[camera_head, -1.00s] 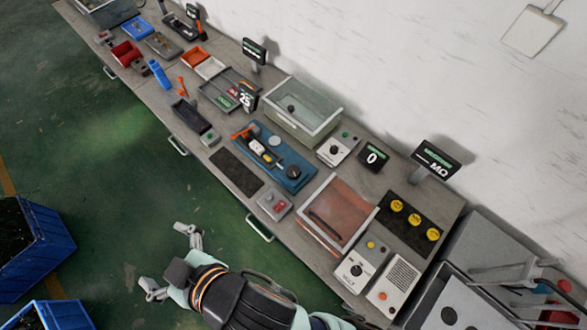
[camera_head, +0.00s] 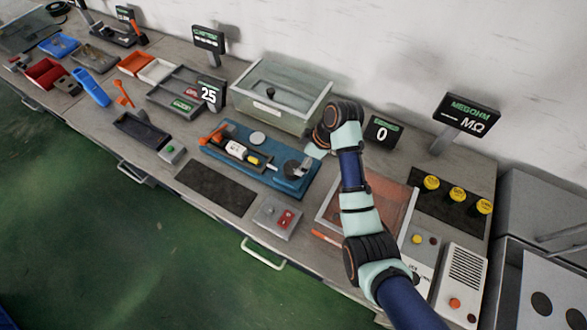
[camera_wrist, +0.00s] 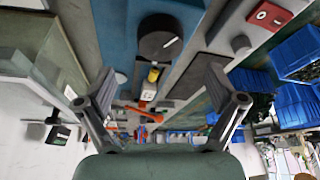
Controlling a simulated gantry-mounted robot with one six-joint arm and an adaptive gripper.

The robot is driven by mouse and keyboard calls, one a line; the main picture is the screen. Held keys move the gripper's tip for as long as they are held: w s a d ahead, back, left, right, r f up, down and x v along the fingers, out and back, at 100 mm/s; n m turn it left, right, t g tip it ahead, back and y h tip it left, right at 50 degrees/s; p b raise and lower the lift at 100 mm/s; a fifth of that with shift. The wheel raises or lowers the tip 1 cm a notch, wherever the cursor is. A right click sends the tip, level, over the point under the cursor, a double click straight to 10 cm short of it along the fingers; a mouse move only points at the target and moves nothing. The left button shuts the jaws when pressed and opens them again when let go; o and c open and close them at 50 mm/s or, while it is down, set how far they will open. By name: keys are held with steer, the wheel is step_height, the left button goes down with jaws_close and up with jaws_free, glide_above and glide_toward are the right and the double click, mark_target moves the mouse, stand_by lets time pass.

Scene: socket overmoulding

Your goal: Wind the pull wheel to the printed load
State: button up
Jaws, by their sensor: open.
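The pull rig is a blue base plate (camera_head: 228,150) on the bench with an orange lever at its left end and a white-and-yellow plug piece (camera_head: 237,149) along its middle. The pull wheel (camera_wrist: 158,38) is a dark round disc with a white mark, at the top of the wrist view; in the head view my gripper (camera_head: 308,160) partly covers it. A sign reads 25 (camera_head: 209,94), and a small display reads 0 (camera_head: 382,132). My gripper, fingers spread in the wrist view (camera_wrist: 160,85), is open and empty near the wheel, with no visible hold on it.
A clear-walled tank (camera_head: 283,95) stands behind the rig. An orange-floored tray (camera_head: 390,190) lies to the right, partly behind my arm. A dark mat (camera_head: 215,187) lies bare at front left.

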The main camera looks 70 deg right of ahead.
mark_target(293, 168)
steer(key=b+x, duration=0.1)
steer(key=x, duration=0.6)
steer(key=shift+b, duration=0.3)
steer(key=c, duration=1.2)
steer(key=shift+a+r+m+p, duration=0.15)
steer(key=shift+r+m+p, duration=0.3)
steer(key=shift+p, duration=0.7)
steer(key=shift+f+m+h+p, duration=0.1)
steer(key=shift+m+h+p, duration=0.2)
steer(key=shift+m+p, duration=0.25)
steer(key=shift+f+m+p, duration=0.1)
steer(key=shift+m+p, duration=0.2)
steer(key=shift+p, duration=0.05)
steer(key=shift+w+f+h, duration=0.1)
steer(key=shift+f+h, duration=0.15)
steer(key=shift+h, duration=0.05)
